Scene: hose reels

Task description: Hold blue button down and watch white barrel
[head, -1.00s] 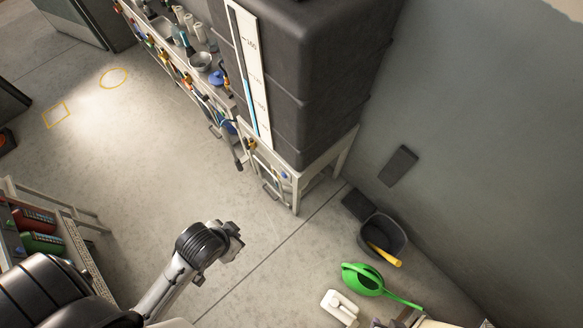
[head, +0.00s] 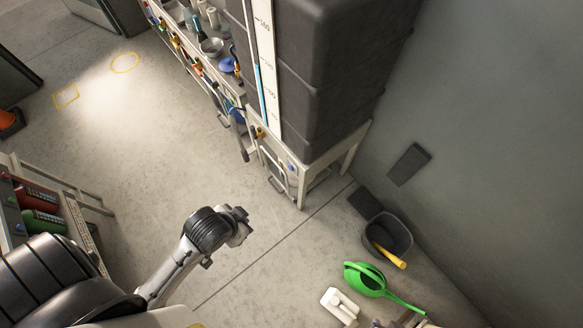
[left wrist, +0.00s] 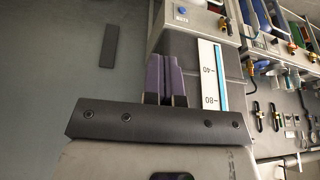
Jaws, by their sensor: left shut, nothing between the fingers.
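A small blue button (head: 291,168) sits on the pale front panel under the tall dark tank in the head view. It also shows in the left wrist view (left wrist: 182,11), at the top, above a small label. My left gripper (left wrist: 164,72) is shut and empty, its purple fingers together in front of the dark tank. It is apart from the button. In the head view its end (head: 238,224) is above the floor, left of and below the panel, and its fingers cannot be made out. I cannot make out a white barrel. My right gripper is not in view.
The dark tank (head: 335,85) carries a white level gauge (head: 267,70) with a blue column. A dark bucket (head: 388,236), a green watering can (head: 366,279) and a white jug (head: 339,306) stand on the floor at right. A shelf with bottles (head: 40,222) is at left.

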